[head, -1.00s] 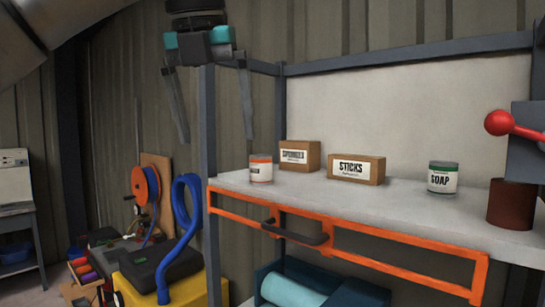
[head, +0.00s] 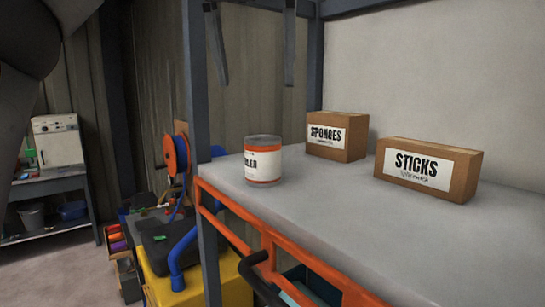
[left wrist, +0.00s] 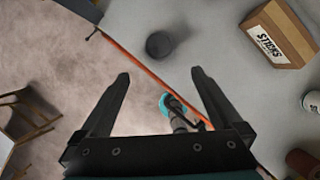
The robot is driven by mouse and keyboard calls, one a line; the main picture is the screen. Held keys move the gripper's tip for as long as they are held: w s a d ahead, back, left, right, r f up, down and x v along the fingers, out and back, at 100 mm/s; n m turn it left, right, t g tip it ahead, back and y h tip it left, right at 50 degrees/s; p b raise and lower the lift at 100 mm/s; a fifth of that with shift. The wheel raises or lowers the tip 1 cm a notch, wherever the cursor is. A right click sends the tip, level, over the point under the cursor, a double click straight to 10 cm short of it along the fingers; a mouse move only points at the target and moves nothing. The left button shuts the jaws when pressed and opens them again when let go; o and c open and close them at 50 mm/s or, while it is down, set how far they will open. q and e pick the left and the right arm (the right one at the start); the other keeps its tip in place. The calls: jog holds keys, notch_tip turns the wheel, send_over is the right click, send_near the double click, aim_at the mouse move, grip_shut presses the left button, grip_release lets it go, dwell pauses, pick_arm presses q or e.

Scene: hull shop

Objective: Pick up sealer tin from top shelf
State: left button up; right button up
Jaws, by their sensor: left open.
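The sealer tin (head: 263,160) stands upright near the left end of the grey top shelf (head: 300,205). It has a white label with part of its lettering showing, orange bands and a grey lid. In the left wrist view it shows from above as a dark round tin (left wrist: 160,44). My right gripper is in neither current view.
A SPONGES box (head: 337,136) and a STICKS box (head: 427,170) stand right of the tin. A grey post (head: 201,120) rises left of it. An orange rail (head: 270,243) with a dark handle (head: 252,262) edges the shelf. Bare shelf lies before the boxes.

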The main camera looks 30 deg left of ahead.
aim_at(262, 138)
pick_arm(q)
jog(key=b+x, duration=0.1)
jog(key=x, duration=0.7)
jog(key=shift+s+b, duration=0.1)
jog(key=shift+b, duration=0.25)
jog(key=shift+x, duration=1.2)
jog(key=w+f, duration=0.2)
jog(key=shift+a+f+p, duration=0.3)
jog(key=shift+a+f, duration=0.05)
jog(key=shift+a, duration=0.05)
jog(key=shift+f, duration=0.3)
pick_arm(e)
jog(key=shift+s+f, duration=0.3)
jog(key=shift+f, duration=0.3)
pick_arm(q)
jog(key=shift+c, duration=0.2)
jog(key=shift+r, duration=0.1)
grip_shut()
